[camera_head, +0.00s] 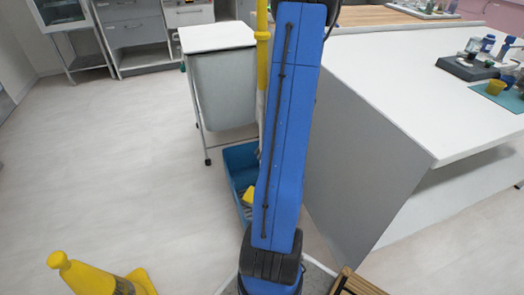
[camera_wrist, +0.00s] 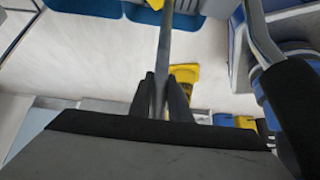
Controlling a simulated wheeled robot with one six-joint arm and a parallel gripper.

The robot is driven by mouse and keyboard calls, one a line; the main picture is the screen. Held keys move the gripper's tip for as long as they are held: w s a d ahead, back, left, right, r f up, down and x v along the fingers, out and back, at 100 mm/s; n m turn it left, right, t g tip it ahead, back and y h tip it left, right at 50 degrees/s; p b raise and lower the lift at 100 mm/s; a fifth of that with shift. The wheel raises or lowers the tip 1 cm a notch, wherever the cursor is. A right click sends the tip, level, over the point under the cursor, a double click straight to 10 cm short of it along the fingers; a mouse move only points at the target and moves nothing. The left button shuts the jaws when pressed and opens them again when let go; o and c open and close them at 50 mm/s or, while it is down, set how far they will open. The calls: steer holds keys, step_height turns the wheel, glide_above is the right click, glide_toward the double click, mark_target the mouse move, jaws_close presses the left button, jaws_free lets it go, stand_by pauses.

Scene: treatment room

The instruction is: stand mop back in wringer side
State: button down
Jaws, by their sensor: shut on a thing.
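The mop (camera_head: 262,40) shows in the head view as an upright yellow and pale pole just left of my arm; its lower end is hidden.
A grey-white bin cart (camera_head: 222,85) stands directly behind the bucket. A white counter (camera_head: 420,90) with small items fills the right. A slatted wooden piece (camera_head: 357,284) is at the bottom. The left floor is clear.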

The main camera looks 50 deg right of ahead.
steer(key=shift+f, duration=0.1)
steer(key=c, duration=1.6)
jaws_free()
steer(key=shift+o, duration=0.2)
step_height(320, 180, up, 10)
